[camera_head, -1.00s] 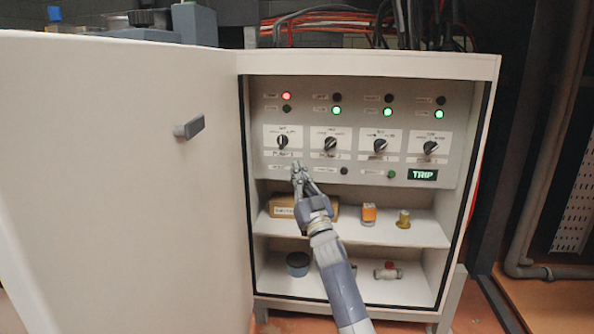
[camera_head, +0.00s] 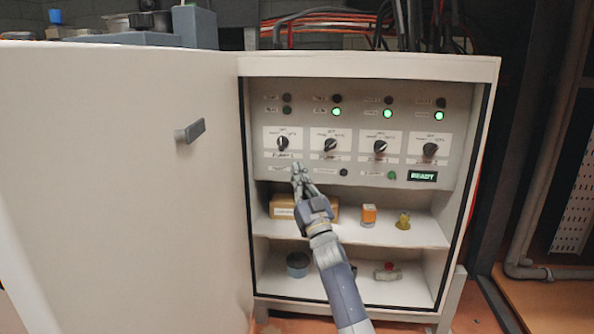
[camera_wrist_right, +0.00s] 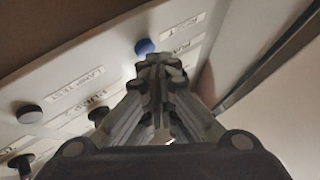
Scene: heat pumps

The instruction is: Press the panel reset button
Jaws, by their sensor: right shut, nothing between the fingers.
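The control panel (camera_head: 310,184) is in an open white cabinet. My right gripper (camera_head: 298,168) is shut and empty, its fingertips at the panel's lower left, below the first selector knob. In the right wrist view, a round blue button (camera_wrist_right: 145,47) shows just beyond the shut fingertips (camera_wrist_right: 158,62). I cannot tell whether they touch it. My gripper hides this button in the head view. The panel display (camera_head: 422,176) reads READY. A dark button (camera_head: 344,172) labelled lamp test sits to the right; it also shows in the wrist view (camera_wrist_right: 29,113). My left gripper is not in view.
Several selector knobs (camera_head: 380,147) stick out above the gripper. The cabinet door (camera_head: 120,190) stands open on the left. Shelves below hold a cardboard box (camera_head: 283,206), an orange part (camera_head: 369,214), a brass part (camera_head: 403,221), a blue container (camera_head: 298,265) and a valve (camera_head: 388,271).

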